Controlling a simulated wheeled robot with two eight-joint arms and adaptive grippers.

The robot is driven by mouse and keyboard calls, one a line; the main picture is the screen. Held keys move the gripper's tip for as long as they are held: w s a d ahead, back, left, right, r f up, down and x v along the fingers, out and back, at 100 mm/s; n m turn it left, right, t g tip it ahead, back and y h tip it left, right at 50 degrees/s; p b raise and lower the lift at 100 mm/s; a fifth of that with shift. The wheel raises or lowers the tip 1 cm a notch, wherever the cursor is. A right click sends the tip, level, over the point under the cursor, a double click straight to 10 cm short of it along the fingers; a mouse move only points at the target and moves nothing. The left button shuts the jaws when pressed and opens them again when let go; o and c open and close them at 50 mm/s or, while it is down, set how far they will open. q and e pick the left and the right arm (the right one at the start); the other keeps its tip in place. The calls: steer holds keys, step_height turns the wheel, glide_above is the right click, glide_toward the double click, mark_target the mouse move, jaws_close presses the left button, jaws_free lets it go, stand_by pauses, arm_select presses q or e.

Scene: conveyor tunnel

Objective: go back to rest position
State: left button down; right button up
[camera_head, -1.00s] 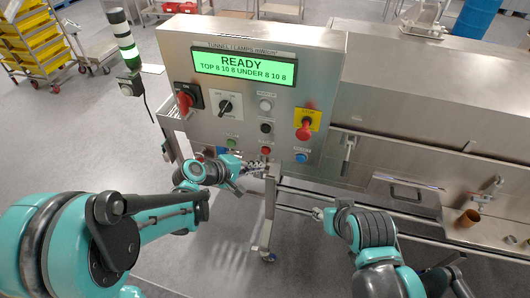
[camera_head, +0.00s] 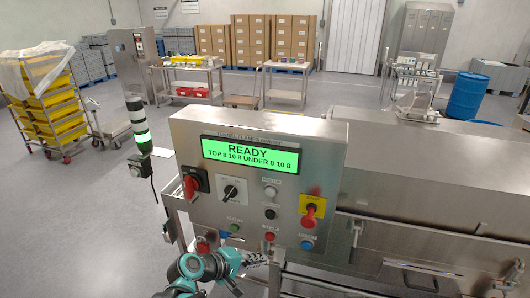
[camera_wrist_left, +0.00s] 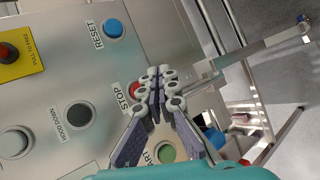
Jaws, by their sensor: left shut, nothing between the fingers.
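My left gripper (camera_head: 262,258) is in front of the lower edge of the steel control panel (camera_head: 185,145), with its teal arm coming up from below. Its fingers are together and empty; they also show in the left wrist view (camera_wrist_left: 160,75). There the fingertips overlap the red STOP button (camera_wrist_left: 135,90) and partly hide it. I cannot tell whether they touch it. The green START button (camera_wrist_left: 166,152) and blue RESET button (camera_wrist_left: 113,28) are beside the fingers. My right gripper is out of sight.
The green display (camera_head: 250,155) reads READY. A red rotary switch (camera_head: 191,186) and a red knob on a yellow plate (camera_head: 310,214) stick out from the panel. The steel tunnel (camera_head: 430,165) runs to the right. Open floor (camera_head: 100,215) lies to the left, below a signal lamp (camera_head: 139,125).

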arm_select(q)
steer(key=s+a+f+m+y+b, duration=0.8)
steer(key=s+a+f+b, duration=0.8)
steer(key=b, duration=0.4)
steer(key=shift+s+a+f+m+y, duration=0.3)
steer(key=shift+s+f+m+y, duration=0.1)
steer(key=shift+s+y, duration=0.15)
